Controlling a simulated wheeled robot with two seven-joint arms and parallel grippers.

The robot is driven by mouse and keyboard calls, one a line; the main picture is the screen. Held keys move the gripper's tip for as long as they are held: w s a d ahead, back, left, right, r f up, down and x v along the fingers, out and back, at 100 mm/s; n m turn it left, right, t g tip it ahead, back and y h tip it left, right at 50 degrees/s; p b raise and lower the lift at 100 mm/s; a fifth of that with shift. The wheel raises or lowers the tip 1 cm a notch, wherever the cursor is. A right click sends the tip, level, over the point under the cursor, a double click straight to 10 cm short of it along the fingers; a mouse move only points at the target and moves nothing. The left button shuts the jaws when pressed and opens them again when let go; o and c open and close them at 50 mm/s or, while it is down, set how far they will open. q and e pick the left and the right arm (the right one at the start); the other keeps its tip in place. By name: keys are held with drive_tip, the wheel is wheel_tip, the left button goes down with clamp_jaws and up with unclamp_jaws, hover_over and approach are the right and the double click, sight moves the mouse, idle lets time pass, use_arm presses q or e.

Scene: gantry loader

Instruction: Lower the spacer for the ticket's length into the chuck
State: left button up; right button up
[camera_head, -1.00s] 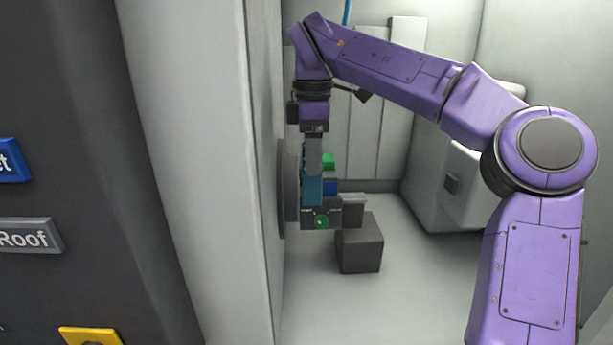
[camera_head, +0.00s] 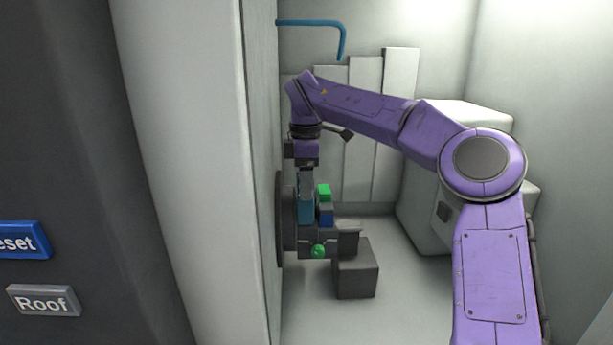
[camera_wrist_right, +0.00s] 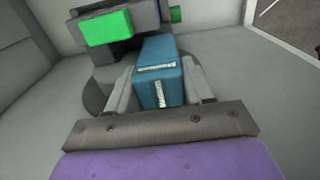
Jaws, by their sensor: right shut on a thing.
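My right gripper (camera_head: 306,190) hangs down in the head view and is shut on a teal block, the spacer (camera_head: 305,212). In the right wrist view the spacer (camera_wrist_right: 160,78), with white markings, sits between the two fingers of the gripper (camera_wrist_right: 160,97). The grey chuck (camera_head: 343,243) stands just below, with a green knob (camera_head: 318,251) on its near side. The spacer's lower end overlaps the chuck in the picture; I cannot tell whether it is inside. A green block (camera_head: 324,191) and a blue block (camera_head: 326,215) show beside it. My left gripper is out of view.
A dark grey cube (camera_head: 356,270) stands close by on the right. A round grey plate (camera_head: 286,218) is behind the chuck at the left wall. A pale housing (camera_head: 425,185) stands at the right. A panel with Reset (camera_head: 20,240) and Roof (camera_head: 43,301) buttons is at left.

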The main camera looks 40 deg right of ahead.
use_arm(q)
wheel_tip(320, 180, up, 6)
drive_tip(key=p, duration=0.6)
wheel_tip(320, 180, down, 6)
drive_tip(key=b, duration=0.6)
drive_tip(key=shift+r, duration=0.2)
use_arm(e)
drive_tip(key=w+d+f, duration=0.3)
drive_tip(key=w+f, duration=0.1)
drive_tip(key=f, duration=0.2)
drive_tip(key=shift+w+d, duration=0.15)
drive_tip(key=shift+d, duration=0.05)
use_arm(q)
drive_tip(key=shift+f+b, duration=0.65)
drive_tip(key=shift+b, duration=0.2)
use_arm(e)
drive_tip(key=shift+f, duration=0.65)
drive_tip(key=o, duration=1.1)
use_arm(q)
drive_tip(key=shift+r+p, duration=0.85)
drive_tip(key=shift+p, duration=0.05)
use_arm(e)
wheel_tip(320, 180, up, 11)
drive_tip(key=shift+f, duration=0.2)
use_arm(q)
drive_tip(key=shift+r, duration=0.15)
use_arm(e)
drive_tip(key=shift+r, duration=0.15)
